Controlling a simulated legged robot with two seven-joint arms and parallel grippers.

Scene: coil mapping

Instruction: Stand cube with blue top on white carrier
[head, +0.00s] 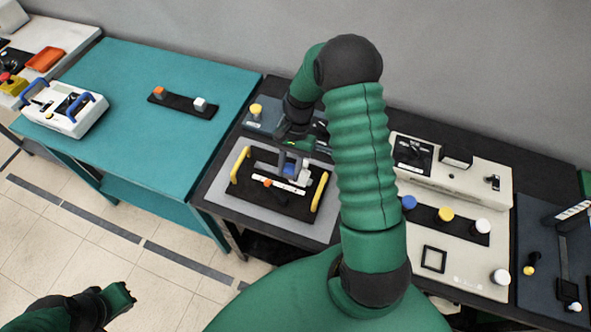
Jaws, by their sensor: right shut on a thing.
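My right gripper (291,157) points down over the black board with yellow handles and is shut on the cube with the blue top (290,170). Only a small blue patch of the cube shows between the dark fingers; the rest is hidden. The white carrier (273,175) appears as a pale strip on the black board (252,193), right at the cube. I cannot tell whether the cube touches it. An orange piece (267,183) is just in front of the strip. My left gripper (126,294) is low at the left, over the floor, away from the tables; its jaw gap is unclear.
A teal table (150,60) at left holds a black rack (184,104) with an orange-topped and a white-topped cube, and a white case (68,108) with blue handles. A beige panel (455,260) with coloured knobs stands right of my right arm.

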